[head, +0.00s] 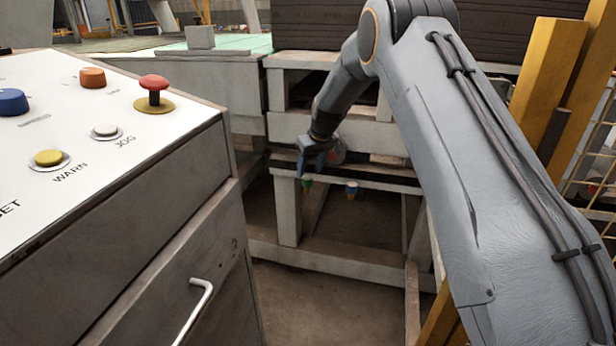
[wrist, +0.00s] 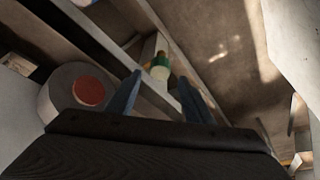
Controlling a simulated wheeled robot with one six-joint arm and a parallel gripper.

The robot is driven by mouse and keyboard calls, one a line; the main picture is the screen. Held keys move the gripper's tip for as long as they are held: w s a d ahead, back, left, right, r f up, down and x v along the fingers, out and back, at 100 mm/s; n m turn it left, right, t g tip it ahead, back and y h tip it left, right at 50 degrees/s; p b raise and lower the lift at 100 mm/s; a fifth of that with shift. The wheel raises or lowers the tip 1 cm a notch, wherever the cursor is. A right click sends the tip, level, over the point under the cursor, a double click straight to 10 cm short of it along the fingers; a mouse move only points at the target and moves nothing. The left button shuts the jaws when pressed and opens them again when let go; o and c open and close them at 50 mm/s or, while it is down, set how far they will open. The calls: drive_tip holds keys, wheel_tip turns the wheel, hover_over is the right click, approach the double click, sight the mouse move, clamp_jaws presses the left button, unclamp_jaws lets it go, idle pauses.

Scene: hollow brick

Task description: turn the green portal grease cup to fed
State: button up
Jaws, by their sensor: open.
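The green grease cup (head: 307,184) hangs low on the frame below the press in the head view, just under my gripper (head: 313,160). In the wrist view the green grease cup (wrist: 160,60) shows a green body, a pale cap towards me and a yellowish part behind. It lies between the tips of my two blue-grey fingers (wrist: 160,80), which are open and appear apart from it. I cannot tell how far the cup lies ahead of the fingertips. No fed mark or pointer on it can be read.
A blue grease cup (head: 351,189) hangs to the right on the same pale rail. A round grey housing with a red disc (wrist: 89,91) is left of my fingers. A control panel (head: 120,130) fills the left. Yellow posts (head: 545,80) stand right.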

sight(307, 178)
drive_tip(key=shift+x, duration=2.05)
drive_tip(key=c, duration=1)
